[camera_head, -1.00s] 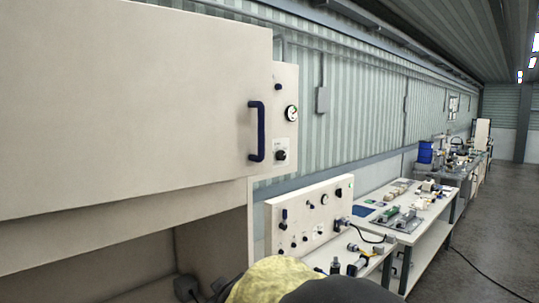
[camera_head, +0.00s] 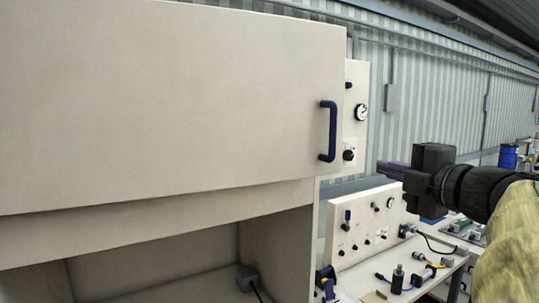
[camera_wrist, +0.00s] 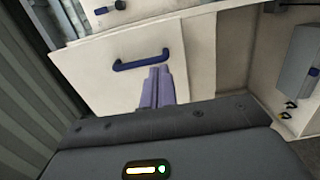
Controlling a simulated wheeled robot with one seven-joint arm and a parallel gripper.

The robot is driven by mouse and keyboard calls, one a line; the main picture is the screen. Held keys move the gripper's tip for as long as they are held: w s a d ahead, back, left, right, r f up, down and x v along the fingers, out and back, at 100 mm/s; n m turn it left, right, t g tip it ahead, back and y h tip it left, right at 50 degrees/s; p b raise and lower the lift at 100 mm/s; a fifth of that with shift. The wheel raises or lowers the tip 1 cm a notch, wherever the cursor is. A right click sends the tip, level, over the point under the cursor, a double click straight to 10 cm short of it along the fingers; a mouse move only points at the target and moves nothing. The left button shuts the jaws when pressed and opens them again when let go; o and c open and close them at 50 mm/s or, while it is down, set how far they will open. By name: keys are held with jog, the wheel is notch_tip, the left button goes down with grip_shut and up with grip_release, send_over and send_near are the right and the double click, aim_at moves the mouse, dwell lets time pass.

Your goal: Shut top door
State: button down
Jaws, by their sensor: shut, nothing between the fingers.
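The top door (camera_head: 165,95) is a large cream panel filling the upper left of the head view. A dark blue bar handle (camera_head: 331,131) stands near its right edge. How far the door stands from its frame is hard to tell here. My gripper (camera_head: 385,170), with purple fingers, is shut and empty, to the right of the handle and lower, apart from it in the picture. In the wrist view a cream panel (camera_wrist: 105,85) with a blue bar handle (camera_wrist: 141,60) lies ahead. My closed fingers (camera_wrist: 158,72) point at it just below the handle; contact cannot be told.
Below the door is an open bay (camera_head: 190,265) with a grey box (camera_head: 246,278). A gauge (camera_head: 361,112) is on the side panel. Under my arm, a control panel (camera_head: 370,228) and a bench with fittings and cables (camera_head: 410,285) stand close.

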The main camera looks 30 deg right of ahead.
jog(key=p, duration=0.6)
send_near(339, 155)
jog(key=w+a, duration=0.2)
jog(key=w, duration=0.4)
jog(key=shift+w+a+r, duration=0.1)
jog(key=shift+w+r, duration=0.2)
jog(key=shift+w, duration=0.2)
